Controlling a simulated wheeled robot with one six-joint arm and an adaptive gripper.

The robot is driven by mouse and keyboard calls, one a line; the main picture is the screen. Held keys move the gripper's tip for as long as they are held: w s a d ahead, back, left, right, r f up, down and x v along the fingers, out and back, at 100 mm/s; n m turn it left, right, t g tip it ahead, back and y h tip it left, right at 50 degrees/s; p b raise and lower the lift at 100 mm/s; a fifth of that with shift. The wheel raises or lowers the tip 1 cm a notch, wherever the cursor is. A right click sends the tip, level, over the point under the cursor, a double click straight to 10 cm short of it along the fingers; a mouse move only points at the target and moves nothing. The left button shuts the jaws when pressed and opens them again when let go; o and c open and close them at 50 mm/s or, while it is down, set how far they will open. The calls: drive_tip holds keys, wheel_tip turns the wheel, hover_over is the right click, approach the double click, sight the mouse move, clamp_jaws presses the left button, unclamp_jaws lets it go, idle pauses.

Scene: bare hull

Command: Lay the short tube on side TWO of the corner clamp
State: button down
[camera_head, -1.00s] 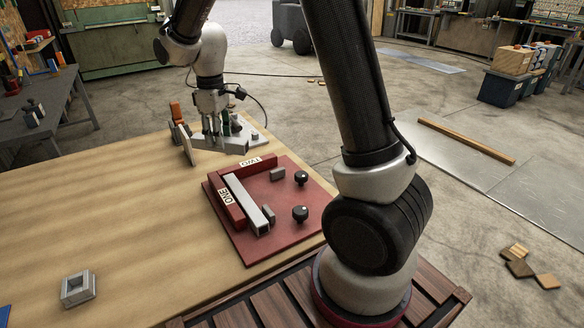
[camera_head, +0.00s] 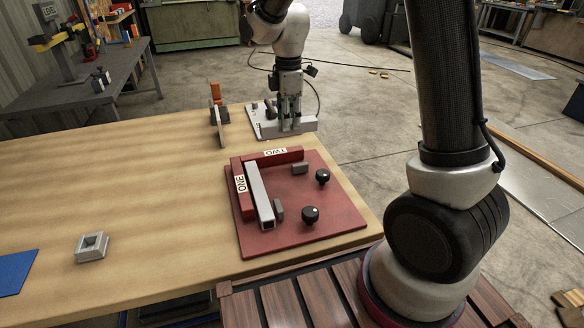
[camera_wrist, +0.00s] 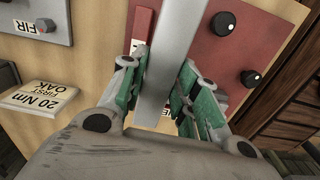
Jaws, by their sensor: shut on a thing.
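The corner clamp is a red plate (camera_head: 336,212) on the table with two raised red bars. Side TWO (camera_head: 293,155) runs along its far edge and side ONE (camera_head: 239,199) along its left edge. A long grey tube (camera_head: 262,199) lies beside side ONE. My gripper (camera_head: 290,121) is just beyond side TWO and shut on the short grey tube (camera_head: 305,126). In the wrist view the tube (camera_wrist: 178,55) sits between the green finger pads (camera_wrist: 158,98) and hides part of the red clamp (camera_wrist: 235,45).
Two black knobs (camera_head: 310,215) and small grey blocks stand on the clamp plate. A grey square fitting (camera_head: 92,247) lies at front left.

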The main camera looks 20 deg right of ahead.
wheel_tip(320, 180, down, 10)
drive_tip(key=shift+f, duration=0.1)
idle(0.4)
drive_tip(key=shift+f, duration=0.4)
drive_tip(key=c, duration=1.1)
unclamp_jaws()
drive_tip(key=shift+w+f, duration=0.1)
